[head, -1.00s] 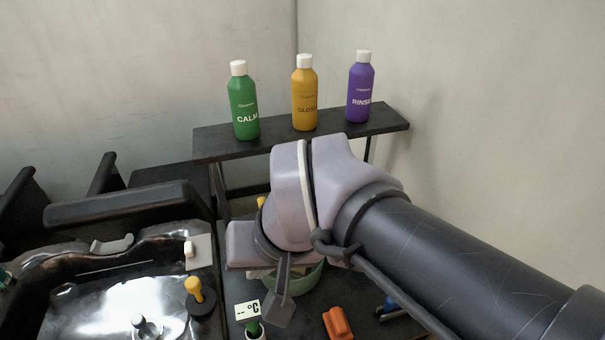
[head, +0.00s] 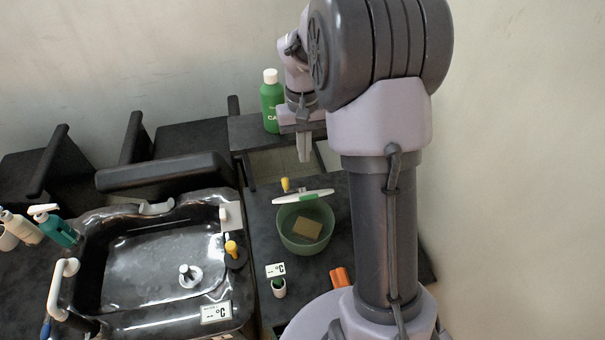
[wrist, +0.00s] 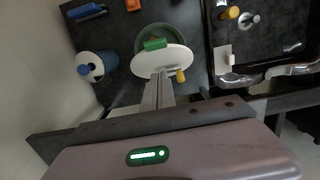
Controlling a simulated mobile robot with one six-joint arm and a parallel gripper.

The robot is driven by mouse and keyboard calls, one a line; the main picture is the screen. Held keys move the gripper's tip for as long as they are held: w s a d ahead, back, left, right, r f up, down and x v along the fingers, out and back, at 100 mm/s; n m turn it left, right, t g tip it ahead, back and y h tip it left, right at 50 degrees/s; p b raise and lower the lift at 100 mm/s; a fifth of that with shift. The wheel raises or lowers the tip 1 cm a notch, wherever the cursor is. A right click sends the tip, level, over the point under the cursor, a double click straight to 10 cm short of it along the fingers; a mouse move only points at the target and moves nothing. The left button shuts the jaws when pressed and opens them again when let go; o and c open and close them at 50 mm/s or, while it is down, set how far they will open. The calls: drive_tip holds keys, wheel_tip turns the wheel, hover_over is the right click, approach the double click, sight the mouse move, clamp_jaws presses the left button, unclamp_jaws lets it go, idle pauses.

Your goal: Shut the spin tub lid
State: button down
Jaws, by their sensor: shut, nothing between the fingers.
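The spin tub is a green bowl (head: 305,243) on the dark table right of the basin, with a tan block inside. Its white lid (head: 287,199) stands raised at the bowl's back rim, seen nearly edge-on, with a green piece and a yellow knob (head: 286,185). The tub is open. In the wrist view the lid (wrist: 150,65) covers part of the bowl (wrist: 142,35). My gripper (head: 304,158) is shut and empty, pointing down behind and above the lid. In the wrist view its fingertips (wrist: 160,78) overlap the lid's near edge; I cannot tell whether they touch.
A black wash basin (head: 150,270) stands left of the tub. A green bottle (head: 271,100) stands on the back shelf near my gripper. A small cup with a °C sign (head: 279,288) and an orange object (head: 340,278) lie in front. A blue-topped canister (wrist: 97,66) shows in the wrist view.

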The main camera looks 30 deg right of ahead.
drive_tip(key=shift+s+a+f+b, duration=0.15)
drive_tip(key=shift+s+f, duration=0.4)
drive_tip(key=shift+f, duration=0.8)
drive_tip(key=shift+s+a+f+b, duration=0.2)
drive_tip(key=shift+s+f, duration=0.4)
drive_tip(key=shift+f, duration=0.8)
drive_tip(key=shift+s+a+f+b, duration=0.15)
drive_tip(key=shift+s+f, duration=0.4)
drive_tip(key=shift+f, duration=0.8)
drive_tip(key=shift+f, duration=0.1)
